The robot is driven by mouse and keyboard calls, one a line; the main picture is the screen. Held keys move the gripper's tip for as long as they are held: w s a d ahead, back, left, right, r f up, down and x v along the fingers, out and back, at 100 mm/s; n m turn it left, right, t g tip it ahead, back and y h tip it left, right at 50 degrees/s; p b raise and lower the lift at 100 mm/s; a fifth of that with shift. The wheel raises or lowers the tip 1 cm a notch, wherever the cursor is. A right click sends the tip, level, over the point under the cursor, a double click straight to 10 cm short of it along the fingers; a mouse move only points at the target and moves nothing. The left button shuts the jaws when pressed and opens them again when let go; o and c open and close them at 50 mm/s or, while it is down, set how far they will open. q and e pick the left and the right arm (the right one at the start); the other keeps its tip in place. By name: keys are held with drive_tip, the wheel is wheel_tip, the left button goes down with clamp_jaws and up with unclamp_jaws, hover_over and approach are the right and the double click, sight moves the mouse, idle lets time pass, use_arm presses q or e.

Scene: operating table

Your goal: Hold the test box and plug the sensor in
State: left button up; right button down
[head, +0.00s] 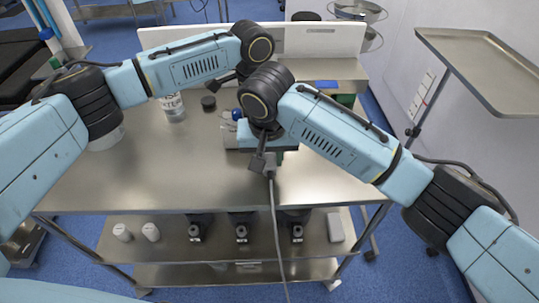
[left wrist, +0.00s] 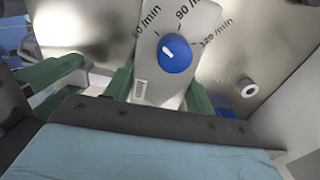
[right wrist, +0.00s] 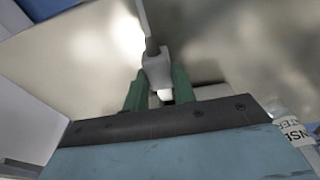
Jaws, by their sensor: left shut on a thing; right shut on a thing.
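The test box (head: 231,137), a pale panel with a blue dial (left wrist: 175,53) and per-minute markings, stands on the steel table. In the left wrist view, its panel (left wrist: 150,88) sits between the green fingers of my left gripper (left wrist: 160,92), which is shut on it. In the head view, my right arm mostly hides that gripper and part of the box. My right gripper (right wrist: 158,92) is shut on the sensor's grey-white plug (right wrist: 157,70). The sensor cable (head: 276,215) hangs over the table's front edge. The plug is close to the box; I cannot tell whether they touch.
A labelled bottle (head: 173,108) and a small dark jar (head: 208,103) stand left of the box. A raised shelf (head: 300,68) runs along the back. The table (head: 120,185) is clear at front left and right. A tray stand (head: 490,65) is at right.

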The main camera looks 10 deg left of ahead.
drive_tip(key=shift+w+a, duration=0.2)
drive_tip(key=shift+w, duration=0.35)
drive_tip(key=shift+w+a, duration=0.15)
drive_tip(key=shift+w, duration=0.35)
idle(0.6)
drive_tip(key=shift+s+d, duration=0.25)
drive_tip(key=shift+s, duration=0.65)
idle(1.1)
drive_tip(key=shift+w+a, duration=0.2)
drive_tip(key=shift+w, duration=0.7)
drive_tip(key=c, duration=1.1)
unclamp_jaws()
drive_tip(key=shift+w, duration=0.1)
drive_tip(key=shift+o, duration=0.2)
drive_tip(key=shift+r, duration=0.1)
wheel_tip(320, 180, up, 12)
drive_tip(key=s, duration=0.2)
drive_tip(key=shift+s, duration=0.15)
drive_tip(key=shift+d, duration=0.1)
